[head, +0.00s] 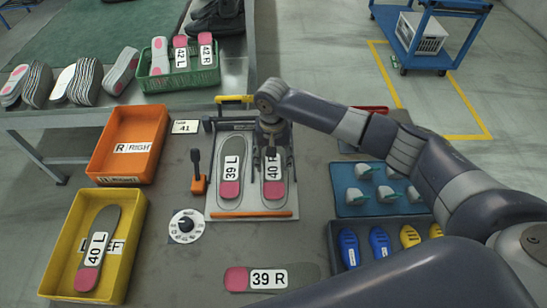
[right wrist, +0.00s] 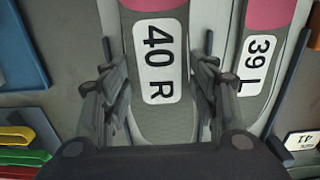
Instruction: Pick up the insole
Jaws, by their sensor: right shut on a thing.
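The insole labelled 40 R (right wrist: 158,115) is grey with a pink heel. In the head view the insole (head: 274,190) lies in the right place of the press plate (head: 251,214), partly hidden by my gripper. My right gripper (head: 271,155) is over its middle, and in the right wrist view its fingers stand on both sides of it, shut on it. Whether it is clear of the plate I cannot tell. Beside it lies the 39 L insole (head: 231,160). A 39 R insole (head: 237,278) lies on the table in front. My left gripper is not in view.
At left stand an orange RIGHT bin (head: 160,123), empty, and a yellow LEFT bin (head: 128,275) holding a 40 L insole (head: 99,248). A dial (head: 186,226) and an orange-based lever (head: 198,184) are left of the plate. Trays (head: 347,205) with colored items stand at right.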

